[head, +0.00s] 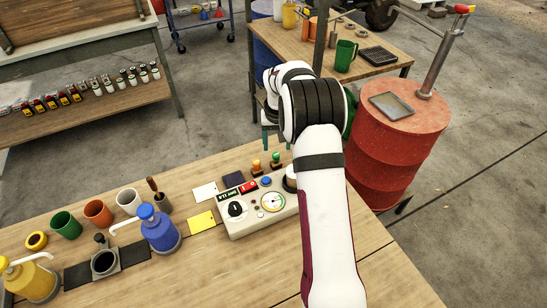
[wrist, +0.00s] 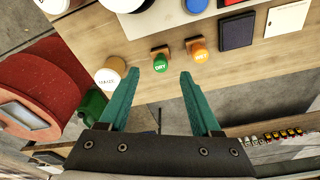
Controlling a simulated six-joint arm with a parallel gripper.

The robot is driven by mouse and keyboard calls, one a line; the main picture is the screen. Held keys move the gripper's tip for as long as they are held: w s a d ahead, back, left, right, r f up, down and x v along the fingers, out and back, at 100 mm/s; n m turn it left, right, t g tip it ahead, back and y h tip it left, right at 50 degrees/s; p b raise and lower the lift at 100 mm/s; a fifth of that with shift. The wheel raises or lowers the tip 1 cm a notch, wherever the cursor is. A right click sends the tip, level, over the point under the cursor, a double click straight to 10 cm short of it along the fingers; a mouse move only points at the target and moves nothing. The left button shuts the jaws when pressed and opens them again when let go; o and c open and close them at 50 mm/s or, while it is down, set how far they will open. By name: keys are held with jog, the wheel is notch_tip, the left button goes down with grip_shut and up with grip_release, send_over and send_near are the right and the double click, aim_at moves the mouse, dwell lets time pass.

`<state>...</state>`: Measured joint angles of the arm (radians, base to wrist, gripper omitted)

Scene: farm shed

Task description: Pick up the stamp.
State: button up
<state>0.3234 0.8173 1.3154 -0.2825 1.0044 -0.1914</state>
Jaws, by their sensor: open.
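Two small stamps stand side by side on the wooden bench behind the control box. One has an orange knob (head: 256,167), the other a green knob (head: 276,160). In the wrist view the green stamp (wrist: 160,63) and the orange stamp (wrist: 199,55) each show a wooden base and white lettering; the green one reads "DRY". My gripper (wrist: 159,76) is open and empty, its teal fingers pointing toward the stamps. The green stamp appears between the fingertip lines, the orange one just right of them. In the head view my arm mostly hides the gripper.
The control box (head: 243,218) with knobs and gauge stands close by. A dark pad (wrist: 237,32) and a white card (wrist: 287,18) lie beside the orange stamp. A round "MAIZE" piece (wrist: 108,76) stands left of the green one. A red drum (head: 392,150) stands beyond the bench.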

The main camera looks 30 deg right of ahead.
aim_at(276, 154)
jog(key=f, duration=0.2)
jog(key=w+f, duration=0.1)
jog(key=f, duration=0.4)
jog(key=shift+w+d+f, duration=0.1)
jog(key=shift+w+d, duration=0.2)
jog(key=shift+w, duration=0.05)
grip_shut()
